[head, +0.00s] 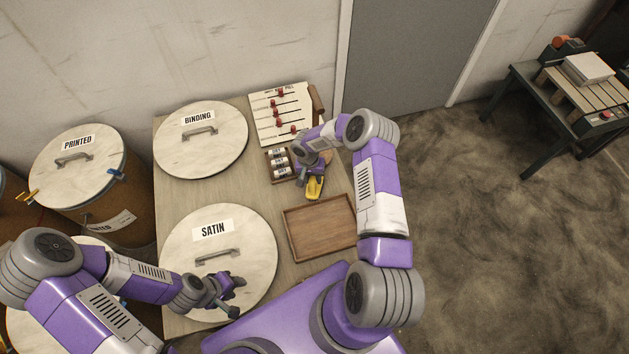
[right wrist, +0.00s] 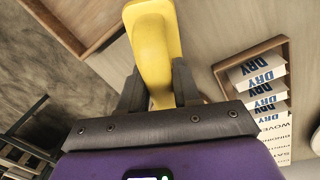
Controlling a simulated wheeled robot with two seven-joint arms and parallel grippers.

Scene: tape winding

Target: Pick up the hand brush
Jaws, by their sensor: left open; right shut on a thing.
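The yellow hand brush (head: 314,189) is beside the empty wooden tray, at the right side of the table. My right gripper (head: 314,176) is shut on it. In the right wrist view the yellow part of the brush (right wrist: 152,45) stands between the two dark fingers; its lower end is hidden behind the gripper body. I cannot tell whether the brush is clear of the table. My left gripper (head: 229,293) is open and empty over the lid marked SATIN (head: 180,250).
The wooden tray (head: 289,236) lies close to the brush. A small box of DRY-labelled pieces (head: 280,163) is left of it, with a red-slider board (head: 268,108) behind. Lids marked BINDING (head: 180,151) and PRINTED (head: 60,178) are further left. A side table (head: 540,110) stands far right.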

